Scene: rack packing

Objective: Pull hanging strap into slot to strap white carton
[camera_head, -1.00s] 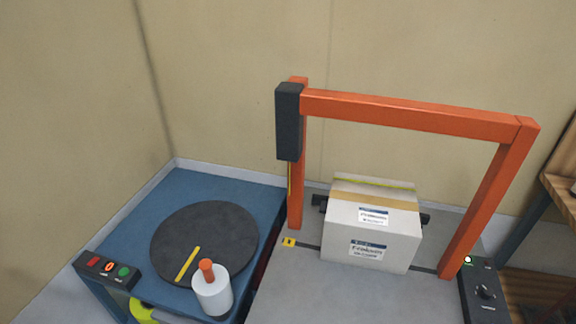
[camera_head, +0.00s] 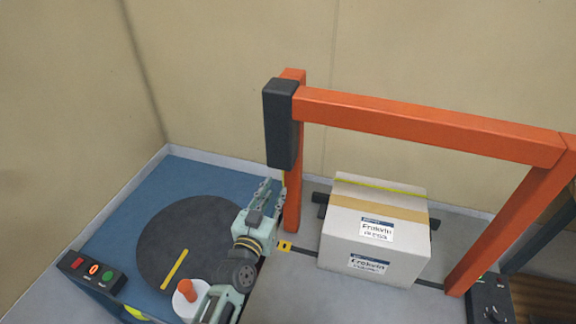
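The white carton (camera_head: 345,238) sits on the grey strapping table under the orange arch (camera_head: 425,127). Tan tape and a thin yellow-green band (camera_head: 380,186) cross its top. A dark box (camera_head: 281,125) is fixed to the arch's left post. A short piece of yellow strap (camera_head: 284,178) shows just below this box; its lower part is hidden behind my gripper. My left gripper (camera_head: 272,190) is beside the left post, close to the strap, its fingers apart. I cannot tell whether it touches the strap. A yellow tag (camera_head: 284,246) marks the slot line left of the carton. My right gripper is not in view.
At left, a blue table holds a dark turntable (camera_head: 170,235) with a yellow stripe, a white roll with an orange handle (camera_head: 185,300), and a button box (camera_head: 90,272). A black control box (camera_head: 490,300) stands at right. The grey tabletop before the carton is clear.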

